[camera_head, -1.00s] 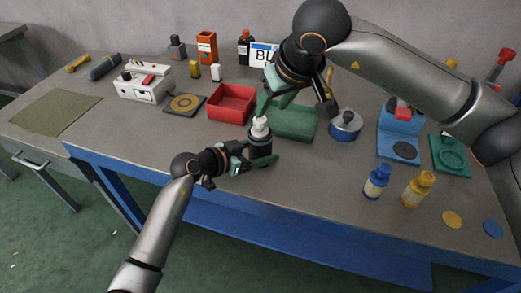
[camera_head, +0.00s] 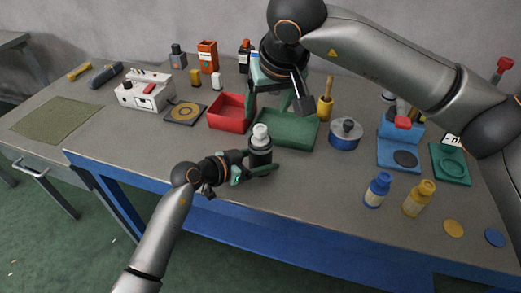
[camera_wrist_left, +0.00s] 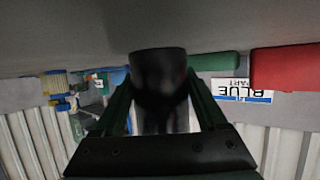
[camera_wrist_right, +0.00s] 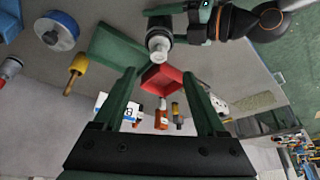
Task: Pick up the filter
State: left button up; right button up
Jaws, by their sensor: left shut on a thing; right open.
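A black canister with a white top (camera_head: 260,150), the thing that best fits the filter, stands upright at the front middle of the bench. My left gripper (camera_head: 262,167) is shut on it from the left; a dark cylinder also shows between its fingers in the left wrist view (camera_wrist_left: 158,75). My right gripper (camera_head: 278,103) is open and empty, above and behind the canister, over the red and green trays. In the right wrist view the canister's white top (camera_wrist_right: 158,45) lies beyond the fingers and apart from them.
A red tray (camera_head: 214,122) and a green tray (camera_head: 300,145) are behind the canister. A blue-and-silver pot (camera_head: 345,140) stands right of them. A blue bottle (camera_head: 378,190) and a yellow bottle (camera_head: 418,200) stand at the front right. Bare bench lies left of the canister.

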aim_at(260, 128)
jog(key=w+f+m, duration=0.1)
jog(key=f, duration=0.2)
jog(key=w+a+f+h, duration=0.1)
jog(key=w+f, duration=0.1)
jog(key=w+f+m, duration=0.1)
jog(key=f, duration=0.2)
jog(key=shift+w+a+f+m, duration=0.2)
jog(key=shift+f+m, duration=0.1)
jog(key=shift+f, duration=0.05)
grip_shut()
dwell(0.7)
